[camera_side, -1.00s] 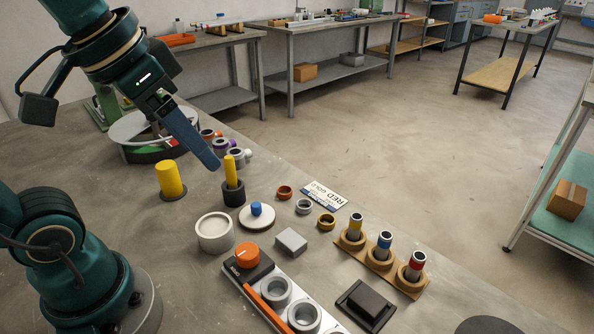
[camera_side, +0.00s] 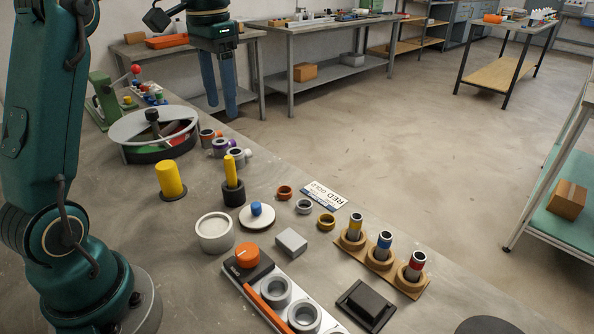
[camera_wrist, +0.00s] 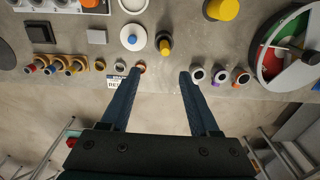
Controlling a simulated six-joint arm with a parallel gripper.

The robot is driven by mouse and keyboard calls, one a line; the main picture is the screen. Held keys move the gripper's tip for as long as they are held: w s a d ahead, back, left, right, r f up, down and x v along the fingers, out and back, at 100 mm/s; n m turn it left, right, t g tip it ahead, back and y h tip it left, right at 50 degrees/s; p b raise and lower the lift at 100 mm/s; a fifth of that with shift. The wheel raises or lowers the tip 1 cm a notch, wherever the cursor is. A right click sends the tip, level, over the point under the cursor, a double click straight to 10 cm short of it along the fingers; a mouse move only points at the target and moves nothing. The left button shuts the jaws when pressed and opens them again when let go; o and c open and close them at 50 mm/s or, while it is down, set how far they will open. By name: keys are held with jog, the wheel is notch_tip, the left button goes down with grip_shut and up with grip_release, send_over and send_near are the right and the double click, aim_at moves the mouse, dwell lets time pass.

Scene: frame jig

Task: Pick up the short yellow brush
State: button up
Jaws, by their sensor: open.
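Two upright yellow pieces stand on the workbench; neither shows clear bristles, so I cannot tell which is the short yellow brush. A thin yellow rod (camera_side: 231,171) stands in a dark cup (camera_side: 233,194); it also shows in the wrist view (camera_wrist: 165,42). A thicker yellow cylinder (camera_side: 170,179) stands left of it on a dark round base; it is at the top of the wrist view (camera_wrist: 223,9). My gripper (camera_side: 220,110) is open and empty, fingers pointing down, beyond the bench's far edge in the side view. In the wrist view the fingers (camera_wrist: 158,75) are apart.
A round divided tray (camera_side: 120,152) stands left of the yellow pieces. A white dish (camera_side: 213,234), a blue-knobbed disc (camera_side: 257,219) and a grey block (camera_side: 291,242) are in front. Small rings lie near a sign (camera_side: 322,195).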

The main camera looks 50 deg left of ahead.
aim_at(233, 185)
jog(key=f, duration=0.5)
jog(key=a+f, duration=0.1)
jog(key=f, duration=1)
jog(key=shift+w+a+f, duration=0.15)
jog(key=shift+w+f, duration=0.05)
jog(key=shift+f, duration=0.1)
grip_shut()
